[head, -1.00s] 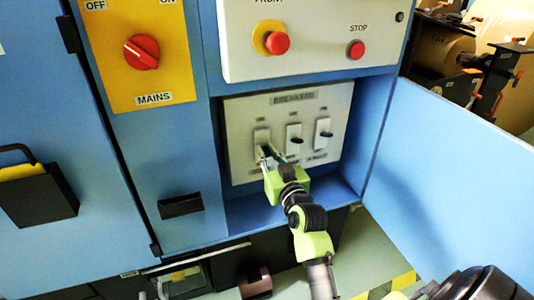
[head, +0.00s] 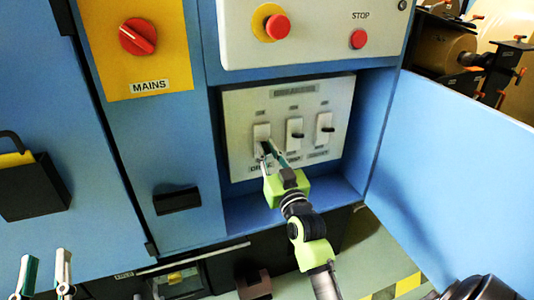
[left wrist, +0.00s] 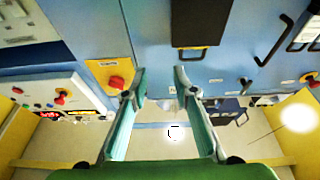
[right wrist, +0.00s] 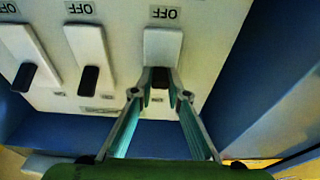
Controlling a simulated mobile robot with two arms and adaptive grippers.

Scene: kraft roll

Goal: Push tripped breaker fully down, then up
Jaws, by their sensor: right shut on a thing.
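A grey breaker panel (head: 240,105) in a blue recess holds three white breakers with dark levers in the head view. My right gripper (head: 269,153) is at the left breaker (head: 262,131). In the right wrist view, its fingers (right wrist: 160,85) are shut on that breaker's dark lever (right wrist: 160,72). The fingertips partly hide the lever. The middle breaker (head: 295,127) and right breaker (head: 324,122) are untouched. Their levers stick out. My left gripper (head: 45,262) is open and empty at the lower left, and its parted fingers also show in the left wrist view (left wrist: 160,82).
A red rotary mains switch (head: 138,37) sits on a yellow plate at upper left. Red buttons, including the stop button (head: 358,39), are above the recess. An open blue door (head: 450,170) stands close on the right. A black holder (head: 32,190) juts out at left.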

